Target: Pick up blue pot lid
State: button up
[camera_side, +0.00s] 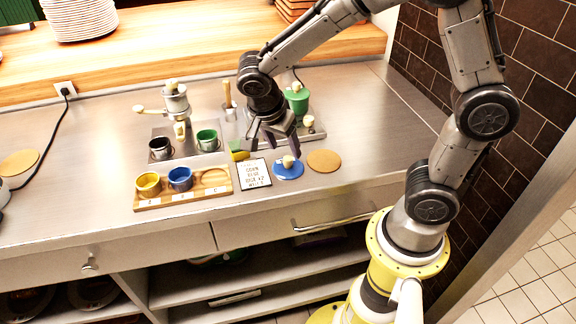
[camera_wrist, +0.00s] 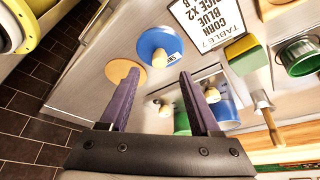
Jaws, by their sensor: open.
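The blue pot lid (camera_side: 288,174) is a flat blue disc with a cream knob. It lies on the steel counter between a menu card and a tan round mat. In the wrist view the blue lid (camera_wrist: 150,42) is ahead of the fingertips, its knob toward me. My gripper (camera_side: 278,148) has purple fingers and hangs above and slightly behind the lid. In the wrist view my gripper (camera_wrist: 158,74) is open, with nothing between its fingers. A gap shows between fingers and lid.
The menu card (camera_side: 254,173) lies left of the lid and the tan mat (camera_side: 323,160) right. A yellow-green sponge (camera_wrist: 246,56) lies beyond the card. A wooden tray (camera_side: 215,190) holds yellow and blue cups. A green-topped pot (camera_side: 297,103) stands behind my gripper.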

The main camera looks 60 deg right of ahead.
aim_at(288, 158)
jog(key=x, duration=0.4)
jog(key=shift+s+a+f, duration=0.1)
jog(key=shift+a+f, duration=0.05)
jog(key=shift+c, duration=0.2)
grip_shut()
